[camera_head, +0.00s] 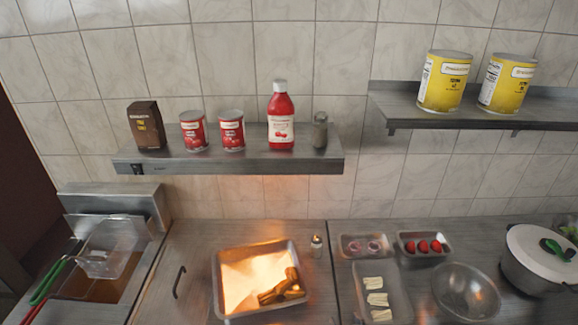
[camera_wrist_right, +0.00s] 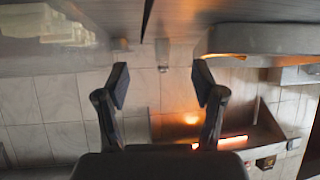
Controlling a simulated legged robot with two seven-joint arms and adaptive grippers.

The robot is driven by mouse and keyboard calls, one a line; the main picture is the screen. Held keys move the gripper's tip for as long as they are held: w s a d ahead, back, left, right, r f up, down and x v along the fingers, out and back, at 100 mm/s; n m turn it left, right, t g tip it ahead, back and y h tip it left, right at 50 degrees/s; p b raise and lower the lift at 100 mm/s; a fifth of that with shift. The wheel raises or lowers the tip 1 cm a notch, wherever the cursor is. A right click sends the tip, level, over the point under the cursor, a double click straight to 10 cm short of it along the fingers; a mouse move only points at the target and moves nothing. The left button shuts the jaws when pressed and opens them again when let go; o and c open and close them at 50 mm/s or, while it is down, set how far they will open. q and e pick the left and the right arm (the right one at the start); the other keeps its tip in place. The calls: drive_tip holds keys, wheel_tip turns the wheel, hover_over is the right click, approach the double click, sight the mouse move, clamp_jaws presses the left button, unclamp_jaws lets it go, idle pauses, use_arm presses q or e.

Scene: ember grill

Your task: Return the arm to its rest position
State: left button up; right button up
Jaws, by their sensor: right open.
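My right gripper (camera_wrist_right: 161,84) shows in the right wrist view. Its two dark fingers are spread well apart and nothing is between them. The wrist picture is upside down, with the counter along the top and the tiled wall below. No arm or gripper of mine is visible in the head view, and my left gripper is in neither view.
A metal tray (camera_head: 222,296) with browned food sits on the counter. A fryer basket (camera_head: 108,248) stands left. Small trays, a steel bowl (camera_head: 466,291) and a lidded pot (camera_head: 538,258) stand right. A loaded shelf (camera_head: 228,163) hangs above, with another (camera_head: 400,104) further right.

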drive_tip(key=s+d+f+g+h, duration=0.15)
drive_tip(key=s+f+g, duration=0.3)
drive_tip(key=s, duration=0.85)
drive_tip(key=s+d+f+g, duration=0.3)
drive_tip(key=s+f+g, duration=0.15)
drive_tip(key=s, duration=0.95)
wheel_tip(320, 180, down, 28)
drive_tip(key=s+b, duration=0.1)
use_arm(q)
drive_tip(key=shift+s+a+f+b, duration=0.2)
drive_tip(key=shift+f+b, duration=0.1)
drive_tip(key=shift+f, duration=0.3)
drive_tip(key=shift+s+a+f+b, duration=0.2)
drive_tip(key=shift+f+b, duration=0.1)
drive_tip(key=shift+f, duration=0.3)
use_arm(e)
drive_tip(key=s+d+f+g, duration=0.1)
drive_tip(key=s+d+f, duration=0.1)
drive_tip(key=s+f, duration=1.4)
drive_tip(key=shift+s+f+g, duration=0.3)
drive_tip(key=shift+s+g, duration=0.1)
drive_tip(key=shift+s, duration=0.35)
drive_tip(key=shift+d+h, duration=0.1)
drive_tip(key=shift+h, duration=0.15)
